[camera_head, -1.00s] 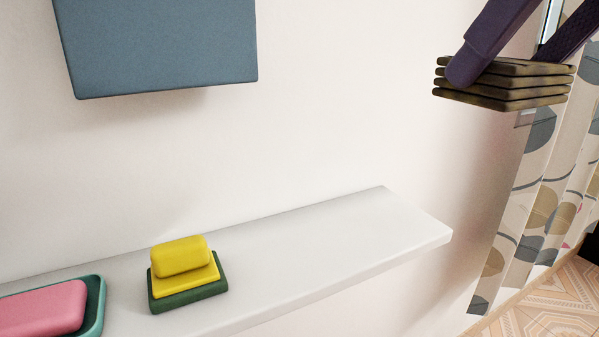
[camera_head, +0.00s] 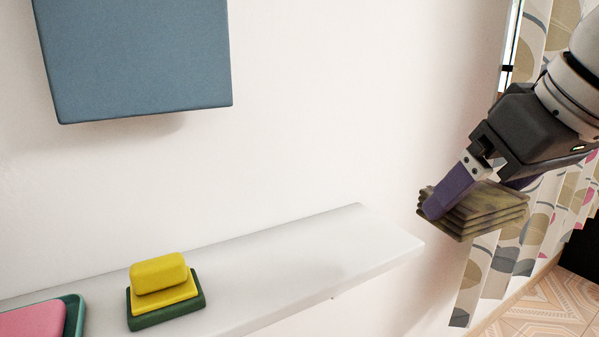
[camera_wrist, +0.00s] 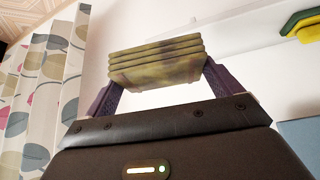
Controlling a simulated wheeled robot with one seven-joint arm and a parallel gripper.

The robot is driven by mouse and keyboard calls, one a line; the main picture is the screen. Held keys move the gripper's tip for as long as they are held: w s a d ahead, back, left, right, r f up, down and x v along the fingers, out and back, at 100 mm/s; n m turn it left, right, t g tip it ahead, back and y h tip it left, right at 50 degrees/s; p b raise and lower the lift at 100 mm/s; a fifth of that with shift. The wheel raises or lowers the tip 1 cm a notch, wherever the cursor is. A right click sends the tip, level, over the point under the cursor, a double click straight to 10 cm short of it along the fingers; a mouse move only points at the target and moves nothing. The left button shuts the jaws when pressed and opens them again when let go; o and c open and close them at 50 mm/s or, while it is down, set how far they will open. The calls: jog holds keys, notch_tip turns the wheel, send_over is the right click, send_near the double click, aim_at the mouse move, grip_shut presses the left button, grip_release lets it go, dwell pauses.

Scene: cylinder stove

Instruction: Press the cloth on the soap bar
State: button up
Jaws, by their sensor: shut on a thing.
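My gripper (camera_head: 474,198) is shut on a folded olive-brown cloth (camera_head: 488,222), its layers stacked between the purple fingers. In the wrist view the cloth (camera_wrist: 157,62) spans between both fingers. It hangs in the air beyond the right end of the shelf. A rounded yellow bar (camera_head: 159,273) sits on a thinner yellow slab over a dark green base (camera_head: 168,317) on the shelf, well left of my gripper. A pink bar (camera_head: 32,320) lies in a teal dish (camera_head: 76,312), cut by the left edge. I cannot tell which bar is the soap.
The white shelf (camera_head: 300,255) is bare from the yellow bar to its right end. A blue box-like block (camera_head: 135,60) is above it on the wall. A patterned curtain (camera_head: 490,270) hangs at the right, close to my gripper.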

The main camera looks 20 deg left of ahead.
jog(key=w+d+f+m+h, duration=0.1)
jog(key=w+f, duration=0.5)
jog(key=f, duration=1.1)
jog(key=w+d+f+m+t+h, duration=0.1)
jog(key=w+d+f+m, duration=0.3)
jog(key=f, duration=1.4)
jog(key=w+d+f+m+h, duration=0.2)
jog(key=w+d+f, duration=0.3)
jog(key=w+f, duration=0.5)
notch_tip(320, 180, down, 8)
jog(key=shift+d+f+m+t, duration=0.15)
jog(key=shift+d+m+t, duration=0.15)
jog(key=shift+m, duration=0.4)
